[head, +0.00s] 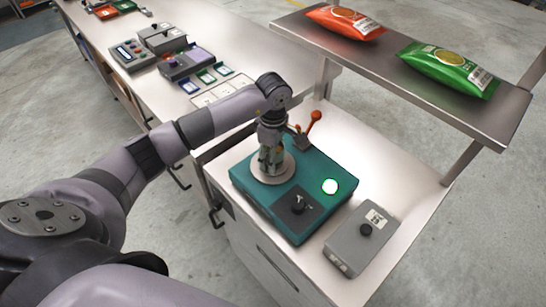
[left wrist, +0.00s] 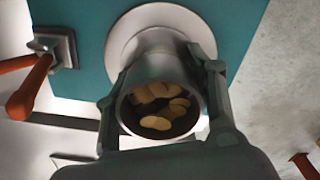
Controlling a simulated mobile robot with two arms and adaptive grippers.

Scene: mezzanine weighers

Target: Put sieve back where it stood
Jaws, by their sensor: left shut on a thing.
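The sieve appears to be the grey metal cylinder (left wrist: 171,65) in the left wrist view, open towards the camera, with several tan oval pieces (left wrist: 158,100) inside. My left gripper (head: 270,152) points down and is shut on it, one finger on each side. The cylinder is over the round pale plate (head: 284,177) on top of the teal device (head: 320,205). The plate also shows in the left wrist view (left wrist: 125,38). I cannot tell whether the cylinder touches the plate. In the head view the gripper mostly hides the cylinder. My right gripper is not in view.
An orange-handled lever (head: 308,130) stands close behind the gripper. A raised shelf (head: 395,75) holds orange and green bags.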

